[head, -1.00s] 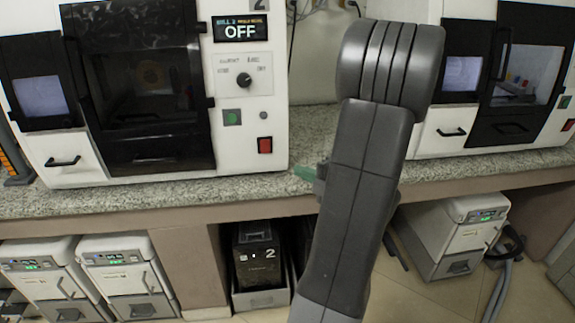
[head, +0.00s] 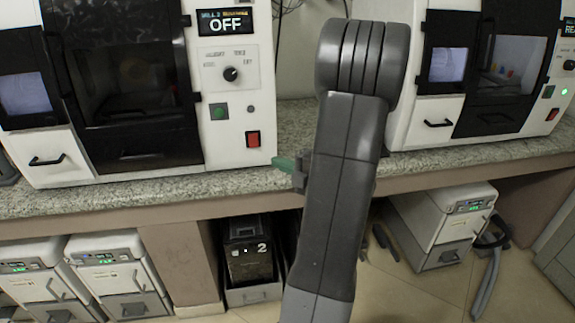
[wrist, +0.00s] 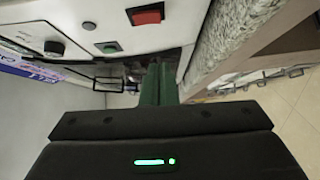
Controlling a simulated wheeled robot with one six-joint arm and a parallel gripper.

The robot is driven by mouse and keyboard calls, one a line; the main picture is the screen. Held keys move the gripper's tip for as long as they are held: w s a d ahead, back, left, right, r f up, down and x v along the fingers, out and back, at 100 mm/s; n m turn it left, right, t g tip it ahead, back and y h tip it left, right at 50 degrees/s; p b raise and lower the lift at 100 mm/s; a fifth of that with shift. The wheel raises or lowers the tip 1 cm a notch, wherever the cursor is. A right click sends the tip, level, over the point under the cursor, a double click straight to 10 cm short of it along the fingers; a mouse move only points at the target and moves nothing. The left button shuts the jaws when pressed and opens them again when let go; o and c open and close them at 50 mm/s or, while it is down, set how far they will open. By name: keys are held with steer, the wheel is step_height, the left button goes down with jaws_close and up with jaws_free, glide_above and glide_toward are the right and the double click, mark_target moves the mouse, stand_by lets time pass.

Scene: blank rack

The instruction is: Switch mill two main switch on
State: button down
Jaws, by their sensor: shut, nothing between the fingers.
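Mill two (head: 140,90) is a white machine on the counter at the left, and its screen (head: 226,22) reads OFF. Its red main switch (head: 253,139) is at the lower right of the front panel, above the counter edge. The red switch shows in the wrist view (wrist: 146,14) at the top, ahead of and beside the fingers. My gripper (head: 280,163) has green fingertips just below and right of the switch in the head view, apart from it. In the wrist view the green fingers (wrist: 158,85) are together with nothing between them.
A black knob (head: 231,74) and a green button (head: 219,112) sit above the switch. The granite counter edge (head: 220,184) runs close below my fingers. Another mill (head: 500,80) stands at the right. White units and a black box marked 2 (head: 250,255) are under the counter.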

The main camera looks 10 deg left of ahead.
mark_target(251, 147)
steer(key=shift+w+a+f+p, duration=0.15)
steer(key=shift+w+a+p, duration=0.05)
steer(key=shift+w+a, duration=1.5)
steer(key=shift+w+a+f+p, duration=0.1)
steer(key=shift+w+a+p, duration=0.05)
steer(key=shift+w+a, duration=1.5)
steer(key=shift+d+f, duration=0.1)
steer(key=shift+w+f+b, duration=0.2)
steer(key=shift+f+b, duration=0.1)
steer(key=shift+b, duration=0.8)
steer(key=shift+r, duration=0.3)
